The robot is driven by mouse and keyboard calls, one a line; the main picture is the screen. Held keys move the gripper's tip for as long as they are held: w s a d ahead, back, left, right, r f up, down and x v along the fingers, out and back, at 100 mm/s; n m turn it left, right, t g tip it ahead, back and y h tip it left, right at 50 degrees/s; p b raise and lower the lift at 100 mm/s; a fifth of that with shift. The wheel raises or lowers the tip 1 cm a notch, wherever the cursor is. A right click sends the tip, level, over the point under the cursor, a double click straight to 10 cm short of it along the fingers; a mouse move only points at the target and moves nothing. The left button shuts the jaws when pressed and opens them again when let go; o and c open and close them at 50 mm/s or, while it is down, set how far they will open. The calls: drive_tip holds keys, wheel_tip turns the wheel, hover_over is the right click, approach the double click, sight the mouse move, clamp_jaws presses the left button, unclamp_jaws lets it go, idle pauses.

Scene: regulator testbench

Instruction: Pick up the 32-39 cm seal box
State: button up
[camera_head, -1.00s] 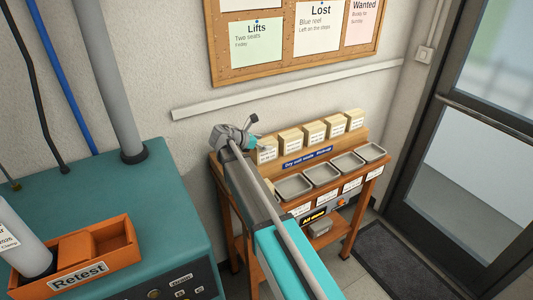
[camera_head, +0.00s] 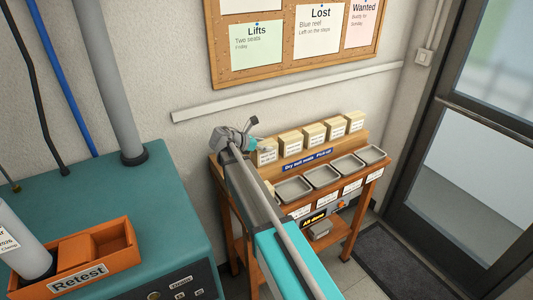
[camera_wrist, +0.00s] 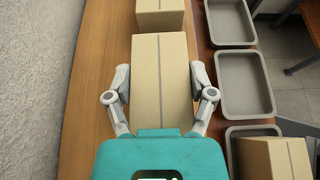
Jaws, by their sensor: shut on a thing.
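A row of several tan boxes with white labels stands on the back ledge of the wooden bench in the head view. The leftmost box (camera_head: 267,152) is beside my gripper (camera_head: 252,147). In the wrist view my gripper (camera_wrist: 160,98) is shut on a tan box (camera_wrist: 160,70), with one finger on each of its long sides. The box seems to be that leftmost one. I cannot tell whether it touches the ledge. The label sizes are too small to read, so which box is marked 32-39 cm cannot be told.
Grey trays (camera_wrist: 243,83) stand along the front of the bench. Another box (camera_wrist: 160,14) is just beyond the held one, and one (camera_wrist: 275,158) sits at a near tray. The wall (camera_wrist: 38,80) is close on the left. An orange Retest bin (camera_head: 125,258) is on a teal cabinet.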

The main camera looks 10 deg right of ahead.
drive_tip(key=shift+r, duration=0.1)
idle(0.3)
wheel_tip(320, 180, up, 3)
drive_tip(key=p, duration=0.3)
drive_tip(key=s+a+r+p, duration=0.4)
drive_tip(key=s+r+p, duration=0.5)
drive_tip(key=s, duration=0.4)
drive_tip(key=shift+s+r+p, duration=0.2)
drive_tip(key=shift+r+p, duration=0.2)
drive_tip(key=shift+p, duration=0.1)
